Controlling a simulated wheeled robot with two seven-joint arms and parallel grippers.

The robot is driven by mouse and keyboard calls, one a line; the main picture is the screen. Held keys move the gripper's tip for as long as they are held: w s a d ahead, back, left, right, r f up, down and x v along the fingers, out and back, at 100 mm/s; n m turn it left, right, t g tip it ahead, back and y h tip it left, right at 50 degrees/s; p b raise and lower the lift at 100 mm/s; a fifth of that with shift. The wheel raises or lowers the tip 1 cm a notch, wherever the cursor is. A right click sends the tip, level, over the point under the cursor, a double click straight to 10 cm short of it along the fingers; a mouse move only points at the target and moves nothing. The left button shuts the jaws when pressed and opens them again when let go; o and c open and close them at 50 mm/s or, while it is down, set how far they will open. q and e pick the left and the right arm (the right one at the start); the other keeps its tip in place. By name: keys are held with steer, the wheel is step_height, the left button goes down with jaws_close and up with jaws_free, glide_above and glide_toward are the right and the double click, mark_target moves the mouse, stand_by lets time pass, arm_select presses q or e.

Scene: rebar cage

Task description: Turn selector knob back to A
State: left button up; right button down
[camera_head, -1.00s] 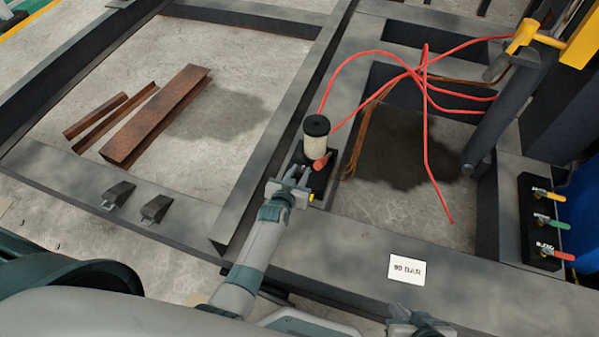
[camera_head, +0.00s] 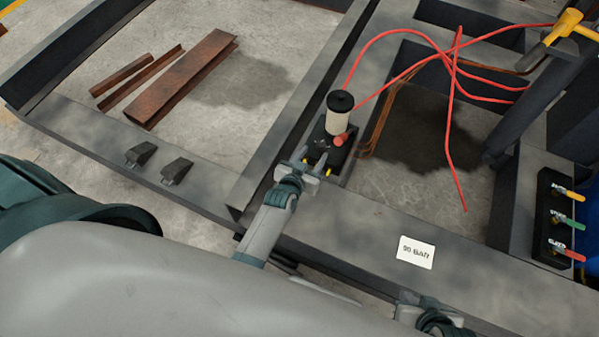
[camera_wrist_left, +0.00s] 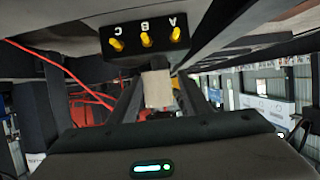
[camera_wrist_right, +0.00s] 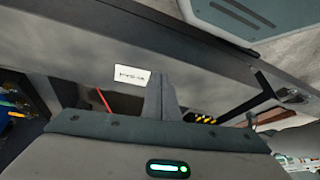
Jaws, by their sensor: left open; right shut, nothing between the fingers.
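A black box (camera_head: 336,153) stands on the grey frame, with a white cylinder (camera_head: 341,121) under a black cap and a red knob-like part (camera_head: 341,140) on it. In the left wrist view its face (camera_wrist_left: 128,36) shows upside down, with yellow fittings marked C, B and A; the A fitting (camera_wrist_left: 175,34) is on the right. Which part is the selector knob I cannot tell for sure. My left gripper (camera_head: 314,160) is open at the near side of the box; contact cannot be made out. My right gripper (camera_wrist_right: 161,84) is shut and empty, apart from the box, low in the head view.
A "90 BAR" card (camera_head: 416,252) lies on the near beam. Red hoses (camera_head: 455,120) loop right of the box. A valve block (camera_head: 553,217) with coloured handles stands at far right. Rusty steel pieces (camera_head: 187,78) lie on the floor at left. Two dark wedges (camera_head: 176,171) sit on the left beam.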

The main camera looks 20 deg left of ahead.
arm_select(q)
steer(key=p+v, duration=0.1)
steer(key=v, duration=1)
steer(key=shift+s+p, duration=0.15)
steer(key=shift+p, duration=0.15)
arm_select(e)
steer(key=d, duration=0.1)
steer(key=s+d+g+h, duration=0.1)
steer(key=shift+s+d, duration=0.3)
arm_select(q)
steer(key=shift+r, duration=0.15)
